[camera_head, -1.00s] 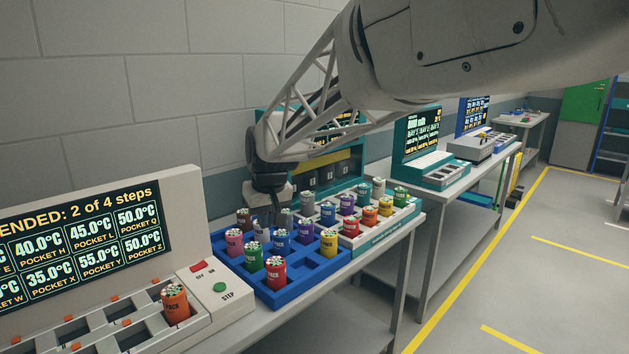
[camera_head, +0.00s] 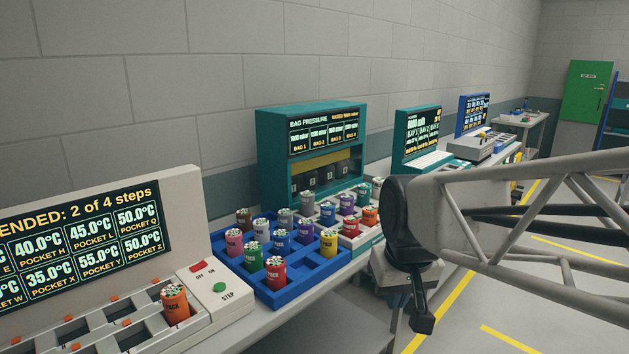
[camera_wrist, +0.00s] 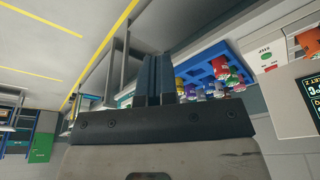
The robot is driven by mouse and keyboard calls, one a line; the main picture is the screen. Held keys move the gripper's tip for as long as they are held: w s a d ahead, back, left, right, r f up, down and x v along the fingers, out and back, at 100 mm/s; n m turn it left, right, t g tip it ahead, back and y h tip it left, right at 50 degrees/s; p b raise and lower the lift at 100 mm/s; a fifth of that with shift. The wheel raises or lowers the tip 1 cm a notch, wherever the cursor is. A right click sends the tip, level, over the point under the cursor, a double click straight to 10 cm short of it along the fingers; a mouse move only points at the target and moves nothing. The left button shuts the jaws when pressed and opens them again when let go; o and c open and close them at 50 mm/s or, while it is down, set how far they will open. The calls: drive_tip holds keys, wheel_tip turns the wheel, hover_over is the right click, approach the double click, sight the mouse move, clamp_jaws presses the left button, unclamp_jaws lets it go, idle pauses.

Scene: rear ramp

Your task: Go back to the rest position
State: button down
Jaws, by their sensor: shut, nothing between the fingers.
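My gripper (camera_head: 423,318) hangs off the front edge of the bench in the head view, pointing down, to the right of the blue tray. In the wrist view its two dark fingers (camera_wrist: 158,80) are together with nothing between them. The blue tray (camera_head: 283,297) holds several coloured packs, among them a red pack (camera_head: 276,273) and a yellow pack (camera_head: 328,243). The tray also shows in the wrist view (camera_wrist: 226,50), beyond and right of the fingers.
A heating unit with a display (camera_head: 80,232) stands at left, an orange pack (camera_head: 174,302) in one pocket. Behind the tray is a teal bag pressure cabinet (camera_head: 273,160). More benches with machines run to the back right. Yellow lines (camera_head: 512,342) mark open floor at right.

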drive_tip(key=s+d+f+m, duration=0.1)
drive_tip(key=s+d+f, duration=0.1)
drive_tip(key=s, duration=0.3)
drive_tip(key=s+d+f, duration=0.2)
drive_tip(key=s+d, duration=0.1)
drive_tip(key=s, duration=0.3)
drive_tip(key=shift+d+f+m+h, duration=0.2)
drive_tip(key=shift+f+m+h, duration=0.1)
drive_tip(key=shift+m, duration=0.1)
